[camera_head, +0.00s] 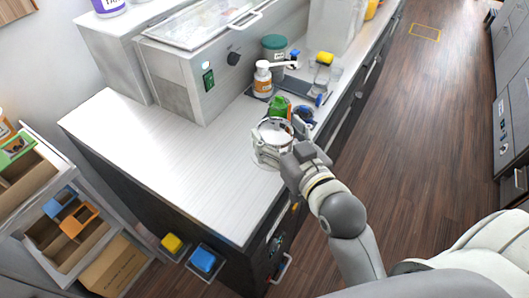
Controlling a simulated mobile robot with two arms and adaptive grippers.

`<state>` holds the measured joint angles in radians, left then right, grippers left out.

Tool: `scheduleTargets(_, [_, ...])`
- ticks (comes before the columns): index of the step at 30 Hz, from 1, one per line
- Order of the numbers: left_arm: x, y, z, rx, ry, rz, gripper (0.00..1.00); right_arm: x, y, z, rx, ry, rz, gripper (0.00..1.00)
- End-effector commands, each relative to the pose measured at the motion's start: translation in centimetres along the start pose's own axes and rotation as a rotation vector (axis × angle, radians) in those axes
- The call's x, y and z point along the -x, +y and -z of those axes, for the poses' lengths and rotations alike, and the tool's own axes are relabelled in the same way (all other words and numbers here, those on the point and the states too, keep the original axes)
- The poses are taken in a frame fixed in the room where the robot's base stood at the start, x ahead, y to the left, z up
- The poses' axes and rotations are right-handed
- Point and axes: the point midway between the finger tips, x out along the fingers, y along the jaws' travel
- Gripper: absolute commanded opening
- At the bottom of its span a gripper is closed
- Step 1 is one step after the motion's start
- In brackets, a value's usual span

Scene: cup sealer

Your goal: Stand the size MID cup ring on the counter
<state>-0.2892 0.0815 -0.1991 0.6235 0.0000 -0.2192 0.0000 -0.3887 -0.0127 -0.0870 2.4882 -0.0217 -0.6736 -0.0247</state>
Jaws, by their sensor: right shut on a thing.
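A pale, open ring (258,151) is at the counter's right edge in the head view, and I take it to be the cup ring. Its size marking is too small to read. My right gripper (285,155) is shut on its near right side. The ring appears upright, with its round opening facing up. I cannot tell whether its underside touches the white counter (165,150) or hangs just above it. The gripper hides part of the ring's right side. My left gripper is not in view.
A green item (279,104) and a dark blue item (304,113) sit close behind the ring. An orange-and-white bottle (263,80) and a teal-lidded jar (274,47) stand farther back. A white machine (190,60) fills the back left. The counter's left and front are clear.

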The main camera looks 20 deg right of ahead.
Motion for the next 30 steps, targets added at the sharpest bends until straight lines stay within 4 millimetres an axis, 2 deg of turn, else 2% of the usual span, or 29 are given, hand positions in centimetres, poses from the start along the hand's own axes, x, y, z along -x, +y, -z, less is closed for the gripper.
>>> scheduleTargets(2, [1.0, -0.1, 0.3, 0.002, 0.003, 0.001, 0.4, -2.1, -0.2, -0.2, -0.001, -0.006, 0.0, 0.27])
scheduleTargets(3, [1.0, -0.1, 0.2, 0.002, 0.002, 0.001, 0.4, -2.7, -0.2, -1.2, 0.0, -0.01, 0.0, 0.27])
scheduleTargets(10, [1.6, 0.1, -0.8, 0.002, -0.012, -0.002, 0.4, -5.9, -0.3, -4.1, 0.0, -0.007, 0.0, 0.27])
scheduleTargets(17, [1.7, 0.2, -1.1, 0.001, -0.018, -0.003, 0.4, -7.1, -0.4, -5.3, 0.0, -0.006, 0.0, 0.27])
scheduleTargets(25, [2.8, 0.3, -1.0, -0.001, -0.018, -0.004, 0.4, -7.7, -0.4, -8.3, 0.001, -0.007, 0.001, 0.27])
scheduleTargets(30, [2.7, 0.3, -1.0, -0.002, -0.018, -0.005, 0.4, -7.7, -0.4, -8.5, 0.001, -0.004, 0.001, 0.27])
